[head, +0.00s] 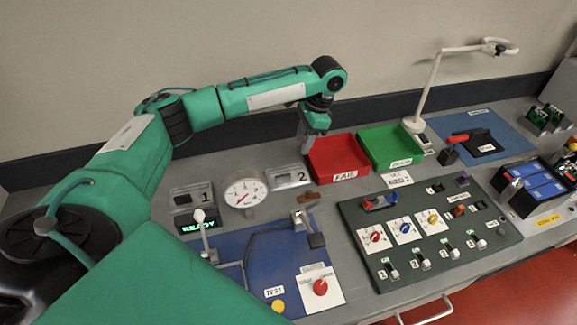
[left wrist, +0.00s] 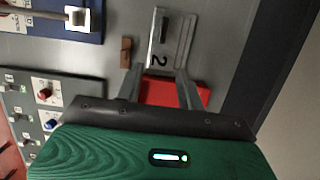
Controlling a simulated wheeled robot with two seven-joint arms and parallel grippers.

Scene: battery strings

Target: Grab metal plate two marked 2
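Metal plate two (head: 289,178) is a grey plate with a black "2" and a dark slot, lying at the back of the bench left of the red FAIL tray. It also shows in the left wrist view (left wrist: 172,38), ahead of the fingertips. My left gripper (head: 314,137) is above the bench near the red tray's back left corner, pointing down. In the left wrist view its two fingers (left wrist: 163,75) are apart with nothing held between them; the plate and red tray lie below. My right gripper is not in view.
The red FAIL tray (head: 340,159) and a green tray (head: 391,146) stand right of the plate. A brown block (head: 308,197) lies just in front of it. A round dial (head: 245,192) and plate 1 (head: 191,197) are to its left. A dark wall strip runs behind.

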